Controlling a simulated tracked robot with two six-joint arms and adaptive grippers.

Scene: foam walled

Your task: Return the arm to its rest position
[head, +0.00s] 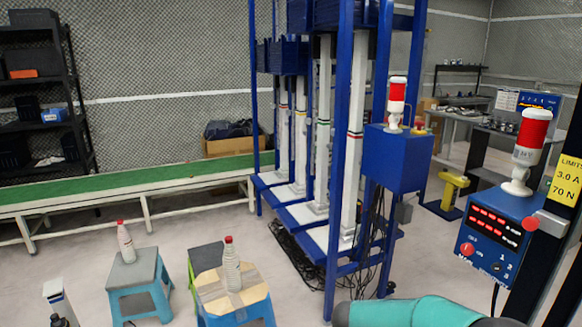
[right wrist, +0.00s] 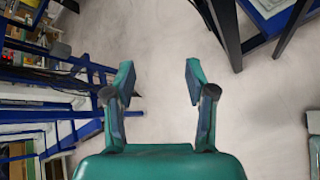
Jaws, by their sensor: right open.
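My right gripper (right wrist: 158,80) shows in the right wrist view with its two fingers spread apart. Nothing is between them, and only pale floor (right wrist: 165,40) lies beyond. In the head view a teal link of my arm (head: 415,313) reaches in at the bottom right, and its gripper is outside that picture. My left gripper is in neither view.
A blue frame (head: 341,160) with white columns stands mid-view. A control box with a red lamp (head: 493,235) is close at the right. Two stools (head: 140,270) (head: 235,300) carry bottles (head: 125,242) (head: 231,265). A green-topped bench (head: 120,181) runs behind.

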